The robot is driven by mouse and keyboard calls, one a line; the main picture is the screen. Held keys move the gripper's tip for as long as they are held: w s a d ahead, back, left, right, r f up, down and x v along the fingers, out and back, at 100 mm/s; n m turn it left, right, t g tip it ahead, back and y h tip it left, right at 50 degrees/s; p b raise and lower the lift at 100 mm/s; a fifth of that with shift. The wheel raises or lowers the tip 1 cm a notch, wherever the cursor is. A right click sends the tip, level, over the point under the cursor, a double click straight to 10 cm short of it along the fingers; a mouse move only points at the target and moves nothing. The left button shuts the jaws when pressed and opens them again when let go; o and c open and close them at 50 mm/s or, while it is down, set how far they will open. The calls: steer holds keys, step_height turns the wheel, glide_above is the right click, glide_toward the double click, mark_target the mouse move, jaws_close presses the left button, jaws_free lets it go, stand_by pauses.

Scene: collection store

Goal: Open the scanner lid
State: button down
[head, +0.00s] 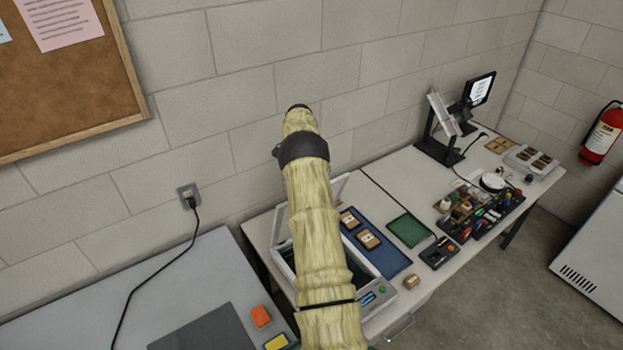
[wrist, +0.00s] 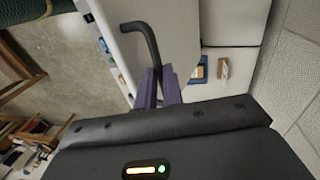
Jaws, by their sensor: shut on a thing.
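The scanner (head: 378,305) sits on the white bench in the head view, with a small display and a green button at its front right corner. Its pale lid (head: 342,187) stands raised at the back, and dark glass shows beside my arm. My arm, in a yellowish sleeve, hides most of both and also hides my gripper in that view. In the wrist view, my gripper (wrist: 158,84) has its purple fingers closed on a dark bent bar handle (wrist: 152,42). The handle lies against a pale panel (wrist: 185,40), apparently the lid.
A blue mat (head: 385,258) with small brown-framed pieces and a green mat (head: 408,230) lie right of the scanner. A tool tray (head: 487,212) and a stand (head: 437,145) are farther right. A grey table (head: 170,285) is at left, and the wall is close behind.

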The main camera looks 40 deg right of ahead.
steer(key=shift+a+f, duration=0.25)
steer(key=shift+f, duration=0.35)
steer(key=c, duration=1.6)
jaws_free()
steer(key=shift+c, duration=0.2)
steer(key=shift+o, duration=0.6)
steer(key=shift+w+d+f, duration=0.1)
steer(key=shift+w+d, duration=0.1)
steer(key=shift+w, duration=0.15)
steer(key=shift+s+r, duration=0.3)
step_height(320, 180, up, 12)
steer(key=w+p, duration=0.1)
steer(key=w, duration=0.1)
steer(key=shift+w+d+f+p, duration=0.15)
steer(key=shift+w+f+p, duration=0.05)
steer(key=shift+w+p, duration=0.1)
